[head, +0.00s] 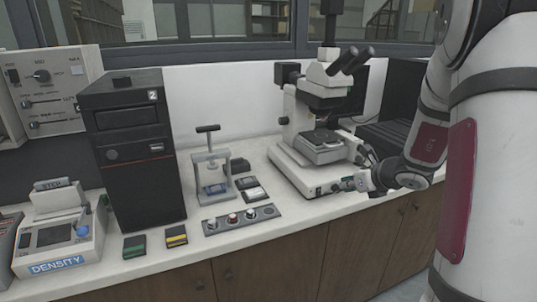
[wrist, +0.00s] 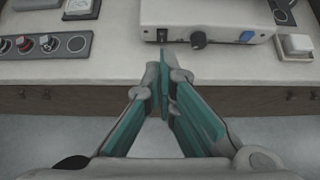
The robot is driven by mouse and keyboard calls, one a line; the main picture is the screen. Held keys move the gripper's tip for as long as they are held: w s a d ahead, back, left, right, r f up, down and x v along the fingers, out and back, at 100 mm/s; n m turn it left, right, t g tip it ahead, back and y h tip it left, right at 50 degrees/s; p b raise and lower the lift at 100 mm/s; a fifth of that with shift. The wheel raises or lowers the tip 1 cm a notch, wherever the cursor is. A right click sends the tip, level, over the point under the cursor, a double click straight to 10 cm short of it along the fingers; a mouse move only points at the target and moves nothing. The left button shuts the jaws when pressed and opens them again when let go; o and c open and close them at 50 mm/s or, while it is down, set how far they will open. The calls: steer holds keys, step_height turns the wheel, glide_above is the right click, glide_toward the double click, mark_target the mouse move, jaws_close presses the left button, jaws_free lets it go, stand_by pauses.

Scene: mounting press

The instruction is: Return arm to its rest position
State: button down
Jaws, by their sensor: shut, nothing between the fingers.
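My gripper (head: 362,181) is at the right in the head view, in front of the microscope's base near the bench's front edge. In the wrist view my gripper (wrist: 164,68) has its teal-padded fingers together at the tips, with nothing between them. The fingertips point toward the front panel of the microscope base (wrist: 205,14). From these views I cannot tell whether they touch it. My white arm with dark red panels fills the right side of the head view.
The microscope (head: 318,140) stands on the white bench (head: 150,262). Left of it are a small press (head: 212,170), a strip with several round pieces (head: 242,218), a black tower (head: 130,150) and a density device (head: 60,235). Open floor shows in front of the bench.

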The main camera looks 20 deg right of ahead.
steer(key=shift+a, duration=0.1)
steer(key=s+a+r+n+g+y, duration=0.1)
steer(key=s+a+r+n+y, duration=0.1)
steer(key=s+a+r+n, duration=0.35)
steer(key=s+a+r+n+g+y+p, duration=0.1)
steer(key=s+a+r+n, duration=0.15)
steer(key=a+n, duration=0.65)
steer(key=s+a+r+n+g+y, duration=0.1)
steer(key=s+a+r+n+y, duration=0.25)
steer(key=a, duration=0.65)
steer(key=s+r+n+g+h+p, duration=0.1)
steer(key=s+r+n+g+h, duration=0.2)
steer(key=s+n, duration=1.4)
steer(key=s+h, duration=0.2)
steer(key=h, duration=0.2)
steer(key=shift+s+a+n+p, duration=0.15)
steer(key=shift+a+n+p, duration=0.15)
steer(key=shift+a+p, duration=0.1)
